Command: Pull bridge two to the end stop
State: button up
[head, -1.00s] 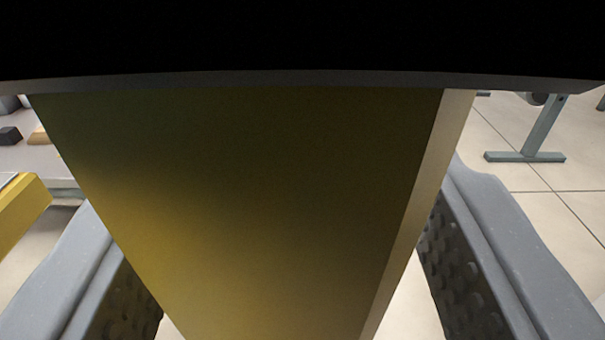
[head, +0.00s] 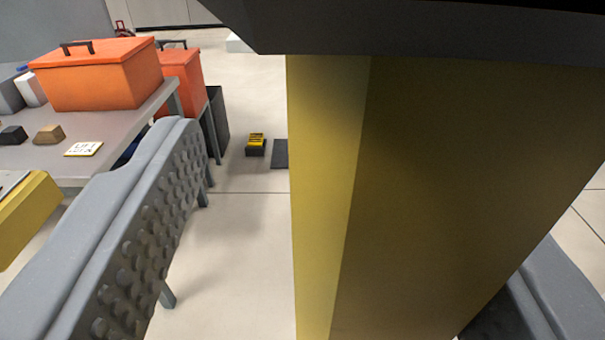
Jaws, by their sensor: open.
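A broad yellow upright part (head: 440,200) under a dark grey and black piece (head: 420,30) fills the centre and right of the head view, very close. I cannot tell whether it is bridge two; no number shows. My gripper (head: 318,145) is open. Its grey left finger, with a bumpy inner face, lies left of the yellow part, with floor between them. Its right finger is mostly hidden behind the yellow part; a piece shows at the lower right. No contact is visible. No end stop can be made out.
A table (head: 110,130) at the left carries an orange box (head: 95,75), small blocks and a marked card (head: 84,149). Another orange box (head: 182,80) stands behind. A yellow beam (head: 25,215) is at the left edge. A yellow-black object (head: 255,143) lies on the floor.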

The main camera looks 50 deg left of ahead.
jog(key=shift+s+a+f+b, duration=0.2)
jog(key=shift+b, duration=0.7)
jog(key=s+a+r+b, duration=0.1)
jog(key=s+a+b, duration=0.5)
jog(key=s, duration=0.5)
jog(key=shift+s+a+r+b, duration=0.35)
jog(key=shift+a+r+b, duration=0.05)
jog(key=shift+b, duration=0.95)
jog(key=shift+r, duration=0.1)
